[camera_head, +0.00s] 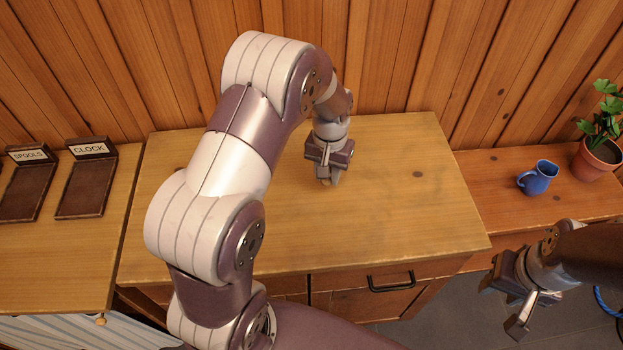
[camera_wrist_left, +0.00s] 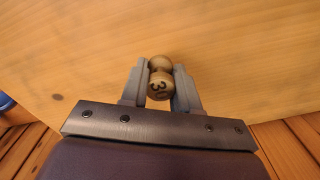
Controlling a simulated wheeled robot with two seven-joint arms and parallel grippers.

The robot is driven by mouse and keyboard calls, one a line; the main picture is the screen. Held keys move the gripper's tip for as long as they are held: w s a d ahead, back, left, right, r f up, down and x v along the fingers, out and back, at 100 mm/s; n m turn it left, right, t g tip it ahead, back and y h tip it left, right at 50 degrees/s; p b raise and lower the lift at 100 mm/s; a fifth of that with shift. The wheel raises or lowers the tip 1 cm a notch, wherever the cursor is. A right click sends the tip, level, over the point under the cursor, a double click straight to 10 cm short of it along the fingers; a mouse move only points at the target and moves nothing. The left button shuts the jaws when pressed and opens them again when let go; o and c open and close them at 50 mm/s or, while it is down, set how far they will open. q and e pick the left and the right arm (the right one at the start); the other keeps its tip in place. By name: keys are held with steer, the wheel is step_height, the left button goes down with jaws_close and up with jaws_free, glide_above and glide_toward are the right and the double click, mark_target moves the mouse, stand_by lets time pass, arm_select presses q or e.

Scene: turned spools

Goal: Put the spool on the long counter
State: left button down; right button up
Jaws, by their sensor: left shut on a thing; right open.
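My left gripper (camera_head: 328,178) is low over the back middle of the wooden counter (camera_head: 410,210). In the left wrist view, my left gripper (camera_wrist_left: 160,88) is shut on a small turned wooden spool (camera_wrist_left: 160,84). The spool has a narrow waist and a dark "3" on its near end. Its other end points at the wood surface; I cannot tell whether it touches. In the head view the spool is mostly hidden by the fingers. My right gripper (camera_head: 504,303) is open and empty, in front of the right-hand surface.
A left counter (camera_head: 60,255) bears dark trays, one labelled SPOOLS (camera_head: 28,190) and one CLOCK (camera_head: 86,188). A lower reddish surface (camera_head: 500,175) at right bears a blue mug (camera_head: 540,178) and a potted plant (camera_head: 597,160). The middle counter's right half is clear. A plank wall stands behind.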

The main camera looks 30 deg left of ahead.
mark_target(313, 192)
arm_select(q)
steer(key=a+f, duration=0.1)
steer(key=a, duration=0.2)
steer(key=shift+s+a+f, duration=0.1)
steer(key=shift+f, duration=0.3)
steer(key=shift+s+a+f, duration=0.1)
steer(key=shift+a+f, duration=0.05)
steer(key=shift+f, duration=0.15)
steer(key=shift+f+p, duration=0.3)
steer(key=shift+f, duration=1.55)
steer(key=shift+f, duration=0.1)
steer(key=c, duration=0.8)
jaws_free()
